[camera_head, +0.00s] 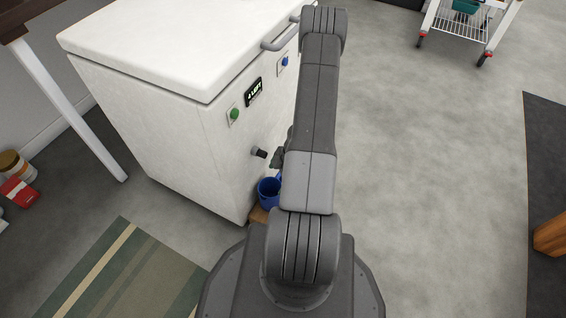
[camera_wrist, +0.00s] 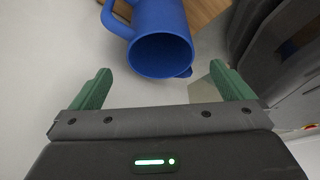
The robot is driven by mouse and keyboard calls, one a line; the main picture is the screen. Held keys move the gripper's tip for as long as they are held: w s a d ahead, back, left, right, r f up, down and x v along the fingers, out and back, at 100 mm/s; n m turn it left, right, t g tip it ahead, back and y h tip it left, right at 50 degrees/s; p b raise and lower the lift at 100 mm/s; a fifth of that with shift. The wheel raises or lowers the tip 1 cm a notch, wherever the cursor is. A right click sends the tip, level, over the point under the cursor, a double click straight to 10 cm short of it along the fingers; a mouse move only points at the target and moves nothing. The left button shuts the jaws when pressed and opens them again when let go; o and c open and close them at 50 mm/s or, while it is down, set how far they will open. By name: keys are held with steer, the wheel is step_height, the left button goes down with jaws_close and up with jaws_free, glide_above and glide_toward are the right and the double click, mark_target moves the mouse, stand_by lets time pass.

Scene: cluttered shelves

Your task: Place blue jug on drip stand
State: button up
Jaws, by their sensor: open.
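The blue jug (camera_head: 268,192) stands upright on a small brown wooden stand (camera_head: 258,214) low at the front of the white machine, partly hidden by my arm in the head view. A dark spout (camera_head: 259,152) sticks out of the machine above it. In the wrist view the jug (camera_wrist: 160,22) shows its round mouth towards my gripper (camera_wrist: 160,69), with its handle on the left. My gripper is open, with its green fingers spread wide and nothing held between them. The jug lies beyond the fingertips, apart from them. Part of the wooden stand (camera_wrist: 203,12) shows beside it.
The white machine (camera_head: 165,120) has a green button, a blue button and a small display. A wheeled cart (camera_head: 468,28) stands at the far right. A striped mat (camera_head: 130,270) lies at the lower left. The grey floor (camera_head: 430,170) right of my arm is clear.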

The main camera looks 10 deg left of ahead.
steer(key=p+v, duration=0.2)
steer(key=v, duration=0.3)
steer(key=shift+r+p, duration=0.2)
steer(key=shift+p, duration=0.1)
